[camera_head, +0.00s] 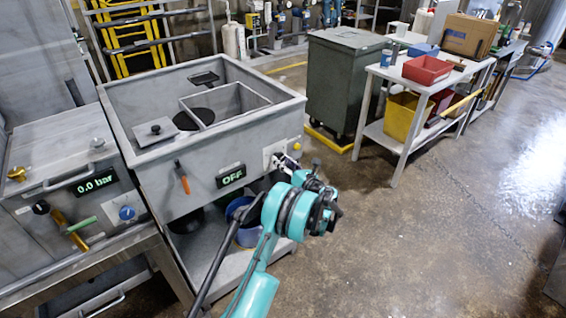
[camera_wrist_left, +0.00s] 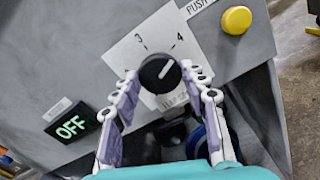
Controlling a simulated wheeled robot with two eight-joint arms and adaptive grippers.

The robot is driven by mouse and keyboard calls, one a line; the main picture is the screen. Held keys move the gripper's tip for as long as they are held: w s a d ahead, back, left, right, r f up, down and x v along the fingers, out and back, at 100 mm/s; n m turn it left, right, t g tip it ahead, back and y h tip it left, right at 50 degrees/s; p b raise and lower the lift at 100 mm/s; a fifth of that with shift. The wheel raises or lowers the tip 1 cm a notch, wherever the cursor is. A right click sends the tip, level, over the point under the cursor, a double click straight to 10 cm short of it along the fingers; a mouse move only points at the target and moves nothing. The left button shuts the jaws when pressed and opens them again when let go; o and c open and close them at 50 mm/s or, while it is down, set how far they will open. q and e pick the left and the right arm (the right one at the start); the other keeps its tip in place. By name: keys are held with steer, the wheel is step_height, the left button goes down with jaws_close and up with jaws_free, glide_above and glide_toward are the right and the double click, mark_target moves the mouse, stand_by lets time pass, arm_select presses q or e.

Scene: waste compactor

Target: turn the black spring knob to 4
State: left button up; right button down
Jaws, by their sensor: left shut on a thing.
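The black spring knob (camera_wrist_left: 153,72) sits on a white dial plate (camera_wrist_left: 135,52) with the numbers 3 and 4 visible. A white mark on the knob points up and right, roughly towards the 4. My left gripper (camera_wrist_left: 160,77) is shut on the knob, one finger on each side. In the head view my left gripper (camera_head: 281,162) is at the right part of the grey machine's front, over the white plate (camera_head: 270,151); the knob is hidden there. My right gripper is in neither view.
A yellow push button (camera_wrist_left: 236,20) is right of the plate. An OFF display (camera_head: 231,176) and an orange-handled lever (camera_head: 182,178) are to the left. A green bin (camera_head: 342,82) and a white table (camera_head: 445,75) stand behind right.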

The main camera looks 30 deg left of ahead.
arm_select(q)
steer(key=o, duration=1.1)
steer(key=shift+o, duration=0.2)
steer(key=v, duration=1.2)
